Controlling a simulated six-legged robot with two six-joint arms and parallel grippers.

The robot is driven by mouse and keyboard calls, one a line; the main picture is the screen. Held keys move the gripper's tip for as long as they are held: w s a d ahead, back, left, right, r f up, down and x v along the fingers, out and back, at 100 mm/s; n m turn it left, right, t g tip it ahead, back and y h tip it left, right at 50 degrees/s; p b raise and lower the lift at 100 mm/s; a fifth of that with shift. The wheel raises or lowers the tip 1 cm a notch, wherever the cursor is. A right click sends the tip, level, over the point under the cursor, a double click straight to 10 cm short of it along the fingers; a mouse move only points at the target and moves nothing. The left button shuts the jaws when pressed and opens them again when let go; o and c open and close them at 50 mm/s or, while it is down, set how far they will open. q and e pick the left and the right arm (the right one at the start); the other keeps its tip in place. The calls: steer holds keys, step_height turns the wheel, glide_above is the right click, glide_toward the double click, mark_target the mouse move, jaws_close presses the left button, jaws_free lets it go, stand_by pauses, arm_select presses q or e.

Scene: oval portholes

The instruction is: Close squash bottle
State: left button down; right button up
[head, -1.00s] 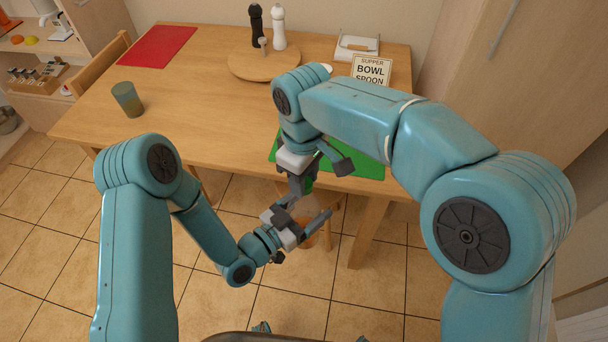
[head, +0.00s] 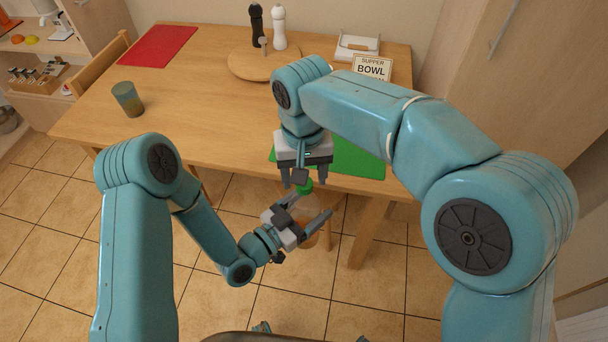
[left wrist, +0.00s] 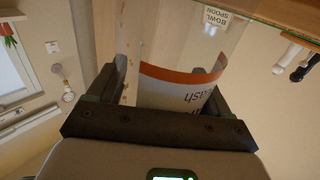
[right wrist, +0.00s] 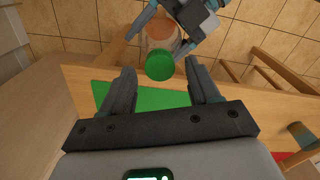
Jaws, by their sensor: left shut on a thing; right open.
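The squash bottle (head: 308,205) is clear, with an orange and white label in the left wrist view (left wrist: 180,90). My left gripper (head: 308,210) is shut around its body, holding it in front of the table edge. The green cap (head: 306,186) is at the bottle's top. In the right wrist view the cap (right wrist: 160,67) lies over the bottle's upper end, between the fingertips. I cannot tell how tightly it sits. My right gripper (right wrist: 160,72) is open, just above the cap, with a finger on either side and gaps showing.
The wooden table (head: 200,120) holds a green mat (head: 355,160), a red mat (head: 157,46), a tumbler (head: 127,99) and a round board (head: 262,64) with two mills near it. A sign (head: 372,68) stands at the back right. A stool is partly hidden below the bottle.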

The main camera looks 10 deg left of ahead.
step_height(320, 180, up, 4)
steer(key=shift+f, duration=0.25)
steer(key=shift+c, duration=0.2)
step_height(320, 180, up, 4)
steer(key=n, duration=0.5)
steer(key=shift+f, duration=0.25)
steer(key=shift+f, duration=4.05)
